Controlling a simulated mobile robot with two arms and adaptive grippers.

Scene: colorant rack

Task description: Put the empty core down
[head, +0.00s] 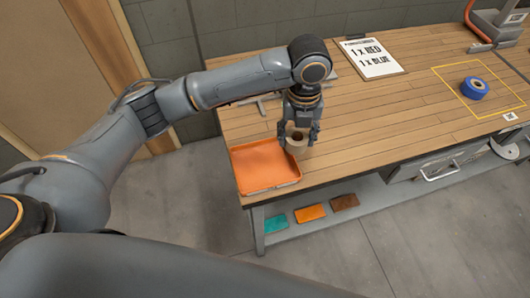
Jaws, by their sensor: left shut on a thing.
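My left gripper (298,133) points down and is shut on the empty core (296,146), a small tan ring with a dark hole. The core is at the right edge of the orange tray (262,177). I cannot tell whether it touches the tray or the table. The tray lies at the table's left front corner and looks empty. My right gripper does not show.
The wooden table (385,130) has clear room in its middle. A blue roll (474,88) lies inside a yellow outline at the right. A sign (371,57) reading "1 x RED, 1 x BLUE" is at the back. Teal, orange and brown pieces (310,213) lie on the lower shelf.

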